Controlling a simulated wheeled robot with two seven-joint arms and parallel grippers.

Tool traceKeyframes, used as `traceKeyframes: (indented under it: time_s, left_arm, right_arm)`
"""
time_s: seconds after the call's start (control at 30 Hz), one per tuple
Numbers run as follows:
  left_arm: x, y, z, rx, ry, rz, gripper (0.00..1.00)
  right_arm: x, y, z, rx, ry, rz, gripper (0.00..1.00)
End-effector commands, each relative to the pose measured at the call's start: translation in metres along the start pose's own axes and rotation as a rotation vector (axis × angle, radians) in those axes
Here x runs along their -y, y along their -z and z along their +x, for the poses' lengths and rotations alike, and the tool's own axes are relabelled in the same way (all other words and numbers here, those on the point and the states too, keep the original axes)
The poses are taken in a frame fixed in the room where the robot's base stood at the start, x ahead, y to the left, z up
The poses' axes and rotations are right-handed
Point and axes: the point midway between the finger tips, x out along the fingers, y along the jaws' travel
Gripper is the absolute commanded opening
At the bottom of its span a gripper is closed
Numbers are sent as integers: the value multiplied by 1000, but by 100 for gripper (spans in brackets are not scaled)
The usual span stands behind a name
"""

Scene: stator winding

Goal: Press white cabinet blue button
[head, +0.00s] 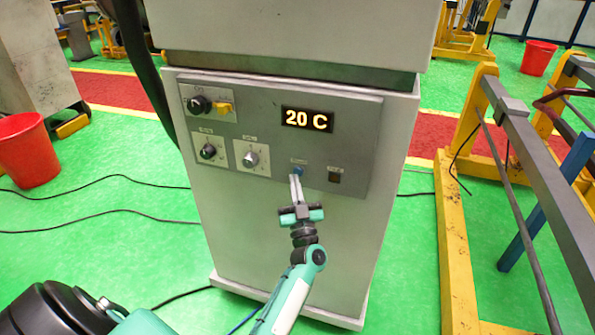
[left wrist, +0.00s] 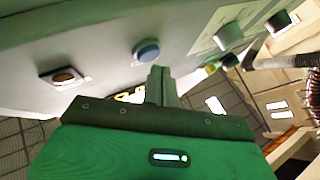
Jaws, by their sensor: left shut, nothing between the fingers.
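The white cabinet (head: 290,250) stands upright in the middle of the head view, with a grey control panel (head: 350,105) on its front. The blue button (head: 298,169) is low on the panel, below the lit "20 C" display (head: 307,119). It also shows as a round blue cap in the left wrist view (left wrist: 147,50). My left gripper (head: 295,180) is shut and empty, its fingertips just at the button and partly overlapping it. In the left wrist view the fingertips (left wrist: 160,72) appear close beside the button; I cannot tell whether they touch. My right gripper is not in view.
A dark square switch (head: 334,177) is right of the button. Yellow and grey frames (head: 455,240) stand at right, a red bucket (head: 28,150) at left. Black cables (head: 90,228) cross the green floor.

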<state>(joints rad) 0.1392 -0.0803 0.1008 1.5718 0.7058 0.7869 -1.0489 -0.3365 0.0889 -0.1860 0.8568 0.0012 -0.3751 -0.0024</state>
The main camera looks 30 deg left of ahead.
Motion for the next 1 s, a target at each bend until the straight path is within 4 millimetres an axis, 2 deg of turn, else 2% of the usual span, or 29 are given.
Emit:
traceKeyframes:
  time_s: [0.4, 0.8, 1.0]
  left_arm:
    - [3, 4, -3, 0, 0, 1, 0]
    - [22, 24, -30, 1, 0, 0, 0]
    - [27, 27, -36, -1, 1, 0, 0]
  right_arm:
    - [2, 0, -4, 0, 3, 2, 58]
    - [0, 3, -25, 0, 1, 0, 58]
    - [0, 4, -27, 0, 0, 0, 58]
